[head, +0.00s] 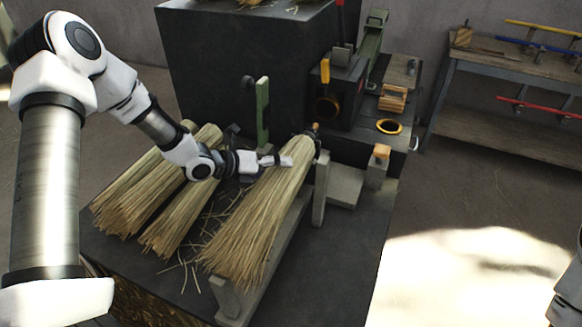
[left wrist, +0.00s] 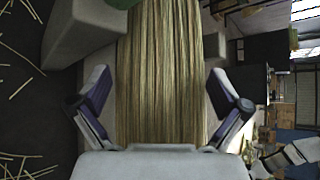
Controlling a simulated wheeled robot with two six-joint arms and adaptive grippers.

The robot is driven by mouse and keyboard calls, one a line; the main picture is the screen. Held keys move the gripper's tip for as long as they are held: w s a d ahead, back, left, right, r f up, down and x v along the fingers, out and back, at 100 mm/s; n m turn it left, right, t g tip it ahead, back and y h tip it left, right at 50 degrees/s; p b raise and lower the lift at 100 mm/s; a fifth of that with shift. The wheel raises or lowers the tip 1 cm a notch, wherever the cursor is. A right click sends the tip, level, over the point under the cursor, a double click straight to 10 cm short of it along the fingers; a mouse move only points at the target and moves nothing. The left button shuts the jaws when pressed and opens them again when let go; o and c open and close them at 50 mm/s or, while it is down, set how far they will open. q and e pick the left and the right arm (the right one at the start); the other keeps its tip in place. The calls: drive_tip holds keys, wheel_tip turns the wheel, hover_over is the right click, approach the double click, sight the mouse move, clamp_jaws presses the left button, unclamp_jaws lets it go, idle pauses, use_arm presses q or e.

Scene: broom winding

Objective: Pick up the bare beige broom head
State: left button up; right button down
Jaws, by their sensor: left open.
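The bare beige broom head (head: 252,222) lies tilted on a grey rest at the middle of the bench, its bristles fanning toward the front. Its narrow end points to the back right. My left gripper (head: 284,160) is at the upper part of this broom head, reaching in from the left. In the left wrist view the broom head (left wrist: 160,60) runs between the two spread fingers of my left gripper (left wrist: 160,82). A gap shows on each side, so the fingers are open around it. My right gripper does not show.
More beige bundles (head: 178,222) lie to the left on the dark bench (head: 345,270), with loose straws around. A green upright (head: 262,115) stands behind my left gripper. A dark machine (head: 340,100) stands at the back. A shelf (head: 500,135) is at the far right.

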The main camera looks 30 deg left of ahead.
use_arm(q)
drive_tip(key=x, duration=0.2)
drive_tip(key=shift+w+d+f, duration=0.1)
drive_tip(key=shift+w+d, duration=0.1)
drive_tip(key=shift+s+a+r, duration=0.2)
drive_tip(key=shift+s+a, duration=0.1)
drive_tip(key=shift+s, duration=0.05)
drive_tip(key=c, duration=1.3)
